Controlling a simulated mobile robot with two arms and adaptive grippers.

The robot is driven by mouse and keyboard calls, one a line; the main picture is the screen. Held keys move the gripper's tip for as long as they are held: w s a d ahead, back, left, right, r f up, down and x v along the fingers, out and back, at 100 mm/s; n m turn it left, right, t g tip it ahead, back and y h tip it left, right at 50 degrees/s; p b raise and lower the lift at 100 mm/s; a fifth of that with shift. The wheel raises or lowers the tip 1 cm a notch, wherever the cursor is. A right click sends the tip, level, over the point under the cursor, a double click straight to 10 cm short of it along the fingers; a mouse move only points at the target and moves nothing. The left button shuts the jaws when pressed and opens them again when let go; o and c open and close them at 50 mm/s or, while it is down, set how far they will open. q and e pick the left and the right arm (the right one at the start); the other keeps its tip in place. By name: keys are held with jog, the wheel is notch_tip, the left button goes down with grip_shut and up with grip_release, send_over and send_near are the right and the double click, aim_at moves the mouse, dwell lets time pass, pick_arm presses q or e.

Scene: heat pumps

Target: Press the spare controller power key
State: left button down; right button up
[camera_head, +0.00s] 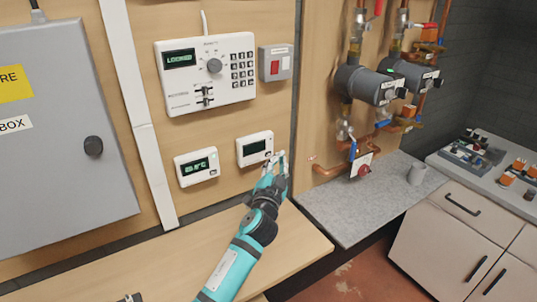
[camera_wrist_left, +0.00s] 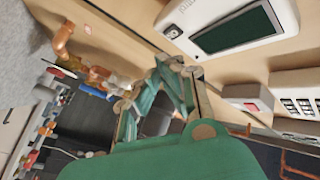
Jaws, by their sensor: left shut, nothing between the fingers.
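Two small white controllers hang on the wooden wall panel. The left controller (camera_head: 199,166) has a lit green readout; the right controller (camera_head: 254,148) has a dark, blank screen. Their labels are too small to read, so I cannot tell by label which is the spare. The blank controller fills the top of the left wrist view (camera_wrist_left: 235,30), with a small round key (camera_wrist_left: 172,32) at its edge. My left gripper (camera_head: 281,160) is shut and empty, its fingertips close to this controller's lower right corner. I cannot tell whether they touch it. My right gripper is not in view.
A larger control panel (camera_head: 206,72) reading LOCKED hangs above, beside a red switch box (camera_head: 276,63). A grey electrical box (camera_head: 62,140) is at left. Pumps and pipes (camera_head: 368,84) are at right, above a grey counter (camera_head: 340,212). The wooden bench (camera_head: 170,265) looks mostly clear.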

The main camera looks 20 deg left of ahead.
aim_at(268, 154)
pick_arm(q)
jog(key=shift+w+a, duration=0.4)
jog(key=shift+a, duration=0.15)
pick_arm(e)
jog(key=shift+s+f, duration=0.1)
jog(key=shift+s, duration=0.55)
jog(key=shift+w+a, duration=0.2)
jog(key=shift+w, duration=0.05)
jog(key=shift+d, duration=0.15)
pick_arm(q)
jog(key=shift+w+a+r, duration=0.1)
jog(key=shift+w+a, duration=0.15)
jog(key=shift+a, duration=0.1)
